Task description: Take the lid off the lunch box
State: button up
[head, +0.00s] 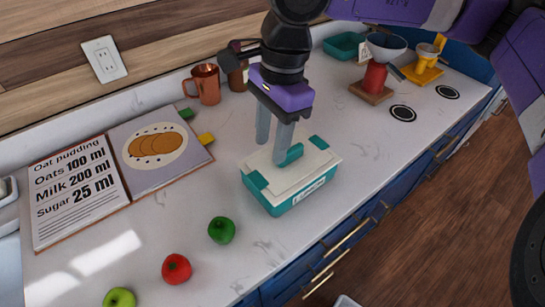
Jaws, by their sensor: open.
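The lunch box (296,197) stands on the white counter, a teal box with its white lid (284,181) on top. The lid has teal clips at its ends and a teal handle (291,155) in the middle. My gripper (314,158) is open, pointing down over the lid. I cannot tell whether the fingers touch the lid.
A green pepper (222,230), a red apple (176,269) and a green apple (119,298) lie at the front left. An open recipe book (160,148) lies left. Copper mugs (205,84) stand behind. A red-based stand (374,79) and yellow item (427,62) are at right.

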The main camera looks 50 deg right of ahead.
aim_at(291, 149)
jog(key=d+h, duration=0.1)
jog(key=d, duration=0.1)
jog(key=d+h, duration=0.1)
jog(key=d, duration=0.1)
jog(key=d+f+h, duration=0.1)
jog(key=shift+w+d+n+g, duration=0.15)
jog(key=shift+d+n+g, duration=0.15)
jog(key=shift+d, duration=0.1)
jog(key=shift+s+d, duration=0.2)
jog(key=shift+d, duration=0.05)
jog(key=shift+d+f+p, duration=0.15)
jog(key=shift+f+p, duration=0.4)
jog(key=shift+f, duration=1.4)
jog(key=shift+d+f+p, duration=0.15)
jog(key=shift+f+p, duration=0.35)
jog(key=shift+f, duration=1.4)
grip_shut()
